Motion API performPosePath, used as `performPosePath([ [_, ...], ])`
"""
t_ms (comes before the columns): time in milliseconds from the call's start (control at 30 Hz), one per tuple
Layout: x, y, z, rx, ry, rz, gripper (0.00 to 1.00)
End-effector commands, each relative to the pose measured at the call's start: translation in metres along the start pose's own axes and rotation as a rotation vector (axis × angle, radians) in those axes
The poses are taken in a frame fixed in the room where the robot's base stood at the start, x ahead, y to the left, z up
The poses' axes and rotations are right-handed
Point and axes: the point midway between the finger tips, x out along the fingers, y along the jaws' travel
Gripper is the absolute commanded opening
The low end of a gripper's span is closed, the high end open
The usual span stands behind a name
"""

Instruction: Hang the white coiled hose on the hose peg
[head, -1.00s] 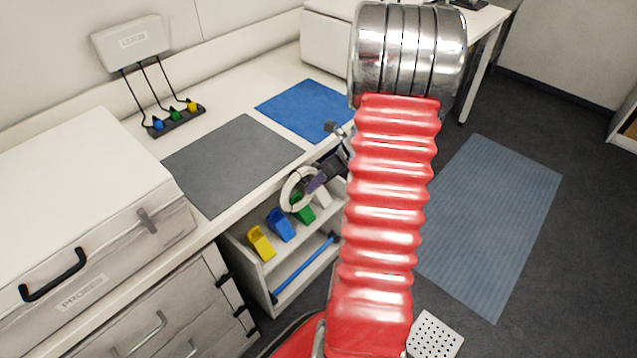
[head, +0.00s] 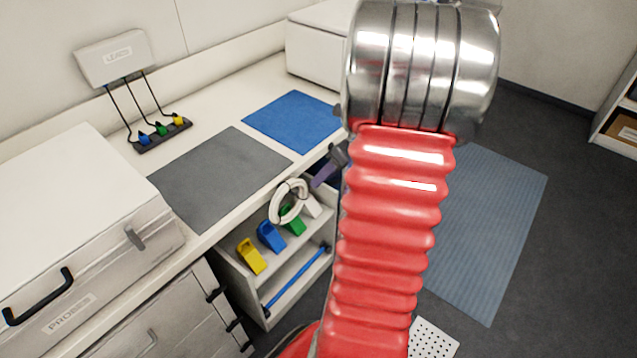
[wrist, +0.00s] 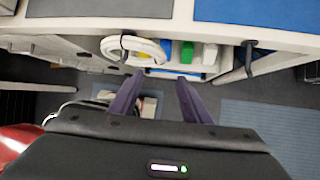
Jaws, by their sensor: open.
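The white coiled hose (head: 276,212) hangs as a ring just below the counter's front edge, in front of the open shelf. It also shows in the wrist view (wrist: 148,57), beyond my fingertips. A narrow dark piece (wrist: 124,46) crosses the ring; I cannot tell whether it is the hose peg or a tie. My gripper (head: 322,178) is to the right of the hose in the head view, partly hidden by my arm. In the wrist view, its purple fingers (wrist: 158,78) are spread, with nothing between them, and apart from the hose.
A similar dark fitting (wrist: 250,58) shows at the counter edge. Grey (head: 222,178) and blue (head: 292,121) mats lie on the counter.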

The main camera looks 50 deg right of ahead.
Motion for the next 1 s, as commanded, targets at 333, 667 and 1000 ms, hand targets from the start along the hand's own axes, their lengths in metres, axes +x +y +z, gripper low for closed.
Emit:
performPosePath([
  [333, -0.033, -0.001, 0.0, 0.001, -0.001, -0.001, 0.43],
  [667, -0.033, 0.0, 0.0, 0.0, 0.0, -0.001, 0.43],
  [1000, -0.033, 0.0, 0.0, 0.0, 0.0, -0.001, 0.43],
])
